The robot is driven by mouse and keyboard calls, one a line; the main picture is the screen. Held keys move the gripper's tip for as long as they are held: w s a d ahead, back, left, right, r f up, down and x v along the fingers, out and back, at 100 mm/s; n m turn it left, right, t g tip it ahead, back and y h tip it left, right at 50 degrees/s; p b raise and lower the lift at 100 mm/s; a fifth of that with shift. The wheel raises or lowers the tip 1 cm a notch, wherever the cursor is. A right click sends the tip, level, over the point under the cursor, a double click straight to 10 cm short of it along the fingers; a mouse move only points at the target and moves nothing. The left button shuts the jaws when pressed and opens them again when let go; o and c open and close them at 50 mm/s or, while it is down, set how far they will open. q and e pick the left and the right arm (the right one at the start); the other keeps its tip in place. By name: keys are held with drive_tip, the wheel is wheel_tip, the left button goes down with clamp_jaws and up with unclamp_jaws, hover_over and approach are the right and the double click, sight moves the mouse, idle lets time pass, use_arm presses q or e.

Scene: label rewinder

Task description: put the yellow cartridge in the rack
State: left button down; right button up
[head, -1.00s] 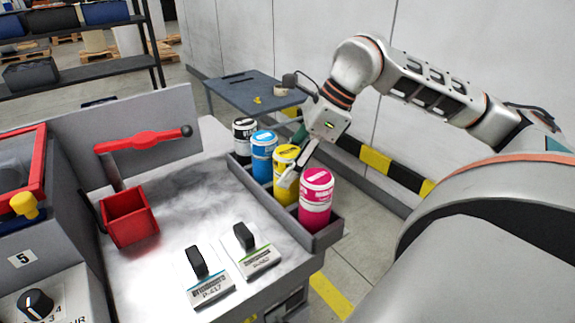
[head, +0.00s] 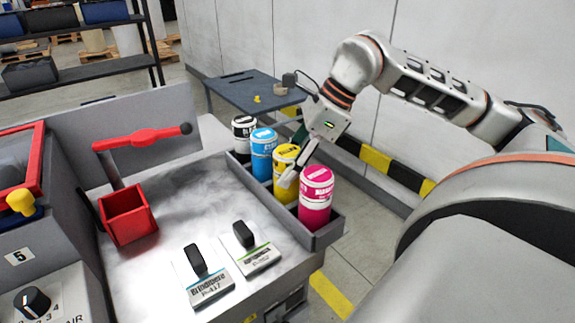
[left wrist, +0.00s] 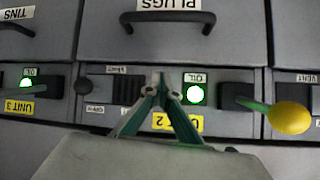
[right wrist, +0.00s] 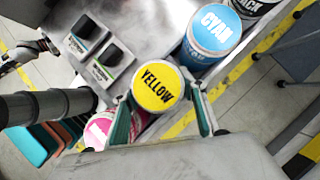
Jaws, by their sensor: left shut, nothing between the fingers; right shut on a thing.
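The yellow cartridge (head: 286,173) stands upright in the rack (head: 328,232), between the cyan cartridge (head: 263,156) and the magenta cartridge (head: 316,196). My right gripper (head: 297,165) is shut on the yellow cartridge from its right side. In the right wrist view the lid of the yellow cartridge (right wrist: 158,88) reads YELLOW and sits between my two green fingers (right wrist: 163,122). Whether its base touches the rack floor is hidden. My left gripper (left wrist: 161,80) is shut and empty, in front of a grey cabinet front; it does not show in the head view.
A black cartridge (head: 243,137) stands at the rack's far end. A red open box (head: 128,216) and two black-handled label blocks (head: 205,275) are on the metal worktop. A grey table (head: 250,92) stands behind. A yellow knob (left wrist: 290,117) sticks out near my left gripper.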

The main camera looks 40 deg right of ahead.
drive_tip(key=o, duration=1.6)
drive_tip(key=shift+c, duration=0.2)
drive_tip(key=v, duration=1.2)
